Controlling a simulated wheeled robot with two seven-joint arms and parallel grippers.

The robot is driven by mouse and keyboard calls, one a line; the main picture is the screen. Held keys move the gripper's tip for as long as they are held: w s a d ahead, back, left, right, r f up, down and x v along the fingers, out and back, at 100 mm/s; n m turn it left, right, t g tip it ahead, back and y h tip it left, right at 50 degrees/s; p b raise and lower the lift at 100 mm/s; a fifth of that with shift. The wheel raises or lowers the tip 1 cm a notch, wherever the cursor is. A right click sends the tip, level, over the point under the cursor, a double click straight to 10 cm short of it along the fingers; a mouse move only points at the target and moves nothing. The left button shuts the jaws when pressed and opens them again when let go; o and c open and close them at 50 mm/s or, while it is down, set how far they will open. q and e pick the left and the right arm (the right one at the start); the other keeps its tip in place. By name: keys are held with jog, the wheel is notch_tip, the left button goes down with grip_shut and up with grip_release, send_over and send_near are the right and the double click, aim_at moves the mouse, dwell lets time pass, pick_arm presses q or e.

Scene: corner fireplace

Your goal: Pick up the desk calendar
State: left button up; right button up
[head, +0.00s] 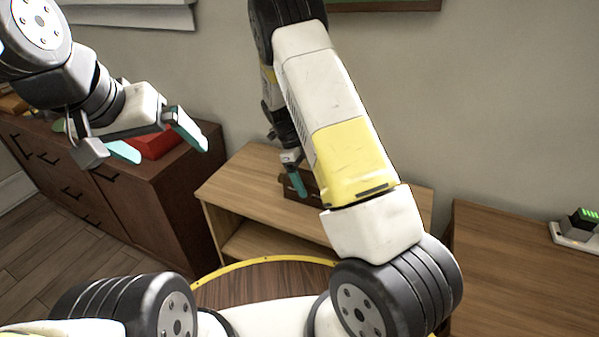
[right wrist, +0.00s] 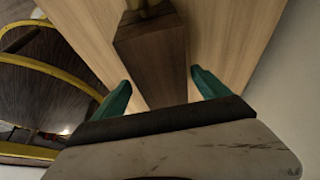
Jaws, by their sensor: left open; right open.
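A dark brown wooden block (right wrist: 152,65) stands on the light wooden table; it may be the desk calendar, but I see no date or page on it. In the head view the brown block (head: 308,185) is partly hidden behind my right arm. My right gripper (right wrist: 163,88) is open, with its two teal fingers apart on either side of the block's near end. I cannot tell whether they touch it. In the head view one teal fingertip (head: 297,184) of it shows at the block. My left gripper (head: 160,142) is open and empty, over the dark cabinet at left.
The light wooden table (head: 240,190) has a lower shelf. A dark cabinet (head: 150,195) at left carries a red object (head: 157,143). A brown table (head: 500,250) at right holds a small black and green device (head: 582,218) on a white base. A wall (head: 480,100) stands behind.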

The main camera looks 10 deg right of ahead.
aim_at(315, 193)
jog(key=x, duration=0.6)
jog(key=shift+w, duration=0.15)
jog(key=shift+d, duration=0.1)
jog(key=c, duration=1.7)
